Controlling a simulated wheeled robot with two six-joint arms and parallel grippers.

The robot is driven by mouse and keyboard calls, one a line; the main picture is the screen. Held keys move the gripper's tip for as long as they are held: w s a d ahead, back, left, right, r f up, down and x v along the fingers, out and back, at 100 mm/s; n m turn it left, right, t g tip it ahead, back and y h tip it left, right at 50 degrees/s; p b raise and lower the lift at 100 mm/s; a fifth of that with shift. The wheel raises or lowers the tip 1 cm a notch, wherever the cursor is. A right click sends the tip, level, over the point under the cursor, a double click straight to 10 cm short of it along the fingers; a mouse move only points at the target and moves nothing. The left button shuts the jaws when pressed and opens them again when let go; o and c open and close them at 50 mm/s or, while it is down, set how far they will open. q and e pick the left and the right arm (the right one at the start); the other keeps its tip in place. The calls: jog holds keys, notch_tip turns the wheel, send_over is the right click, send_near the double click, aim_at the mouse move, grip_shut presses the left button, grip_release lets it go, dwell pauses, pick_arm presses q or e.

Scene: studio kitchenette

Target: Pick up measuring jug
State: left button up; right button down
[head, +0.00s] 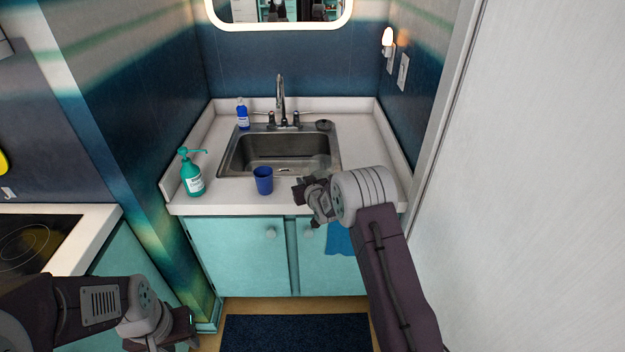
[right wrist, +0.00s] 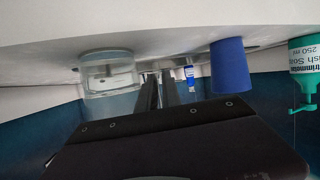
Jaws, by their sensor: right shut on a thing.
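The measuring jug (head: 321,162) is clear and shows faintly at the sink's front right, partly hidden by my right gripper (head: 316,188). In the right wrist view, which is upside down, the clear jug (right wrist: 110,73) stands upright beside the fingers, close to the counter surface. My right gripper's fingers (right wrist: 160,90) are close together and shut on the jug, seemingly at its handle side; the exact contact is hard to see. My left gripper (head: 178,338) is low at the bottom left, away from the counter, its fingers mostly out of sight.
A blue cup (head: 263,181) stands on the counter's front edge, left of the right gripper. A green soap bottle (head: 192,175) is further left. A blue bottle (head: 242,114) and the tap (head: 281,100) are behind the sink (head: 275,155). The counter's right side (head: 365,135) is clear.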

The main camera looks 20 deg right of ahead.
jog(key=shift+r, duration=0.1)
jog(key=shift+r+p, duration=0.5)
jog(key=shift+r, duration=4.4)
